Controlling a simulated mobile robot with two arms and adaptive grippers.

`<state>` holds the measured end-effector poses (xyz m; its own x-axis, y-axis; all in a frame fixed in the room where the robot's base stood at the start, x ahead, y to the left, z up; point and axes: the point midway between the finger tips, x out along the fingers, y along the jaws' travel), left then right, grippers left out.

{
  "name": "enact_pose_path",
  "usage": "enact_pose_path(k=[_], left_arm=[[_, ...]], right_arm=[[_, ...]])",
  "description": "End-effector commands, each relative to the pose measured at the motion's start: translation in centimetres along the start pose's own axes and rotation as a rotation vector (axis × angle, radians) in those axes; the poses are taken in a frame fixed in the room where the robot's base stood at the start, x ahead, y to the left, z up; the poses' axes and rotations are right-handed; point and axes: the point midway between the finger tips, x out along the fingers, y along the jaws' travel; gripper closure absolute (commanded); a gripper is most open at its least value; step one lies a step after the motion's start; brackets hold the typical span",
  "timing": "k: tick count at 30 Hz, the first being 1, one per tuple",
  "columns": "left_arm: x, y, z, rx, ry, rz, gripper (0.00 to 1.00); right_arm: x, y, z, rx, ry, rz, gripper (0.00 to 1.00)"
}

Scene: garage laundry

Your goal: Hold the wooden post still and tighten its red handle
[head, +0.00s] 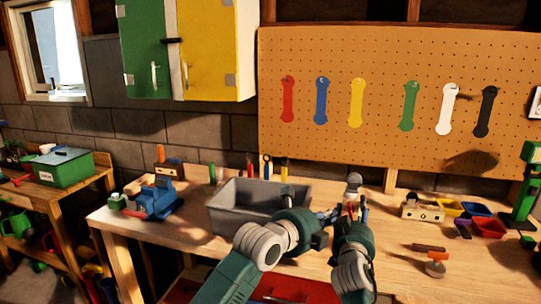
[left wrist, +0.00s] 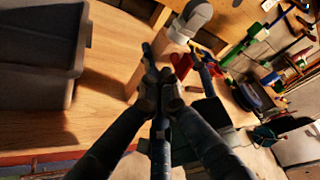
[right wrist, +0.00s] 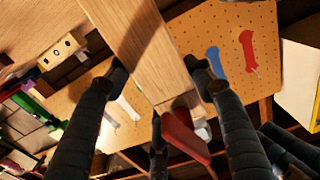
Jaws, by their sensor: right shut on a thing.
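The wooden post (right wrist: 150,45) fills the upper middle of the right wrist view. My right gripper (right wrist: 157,70) has one finger on each side of the post and is shut on it. The red handle (right wrist: 185,138) shows beyond the post's end and also in the left wrist view (left wrist: 183,65). My left gripper (left wrist: 161,78) has its fingertips close together, just beside the red handle; I see nothing clearly held. In the head view, my left gripper (head: 328,215) and right gripper (head: 352,207) meet over the bench, largely hiding post and handle.
A grey bin (head: 228,222) stands left of the grippers on the wooden bench (head: 125,238). A blue vise (head: 157,198) is farther left. To the right are a wooden block (head: 422,210), small coloured trays (head: 489,227) and a mallet-like tool (head: 436,267). A pegboard (head: 385,60) hangs behind.

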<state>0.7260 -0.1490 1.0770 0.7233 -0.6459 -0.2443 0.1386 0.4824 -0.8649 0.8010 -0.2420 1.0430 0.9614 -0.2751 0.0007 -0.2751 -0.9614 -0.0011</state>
Motion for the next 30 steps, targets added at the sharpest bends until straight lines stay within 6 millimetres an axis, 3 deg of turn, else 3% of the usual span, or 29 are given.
enact_pose_path(k=[6, 30], left_arm=[[0.81, -0.09, 0.52, 0.000, -0.001, -0.001, 1.00], [1.01, -0.40, 0.28, -0.001, -0.004, -0.004, 1.00]], right_arm=[[0.02, 0.04, -0.18, 0.000, 0.003, 0.000, 0.83], [0.03, 0.08, -0.16, 0.000, 0.003, 0.001, 0.83]])
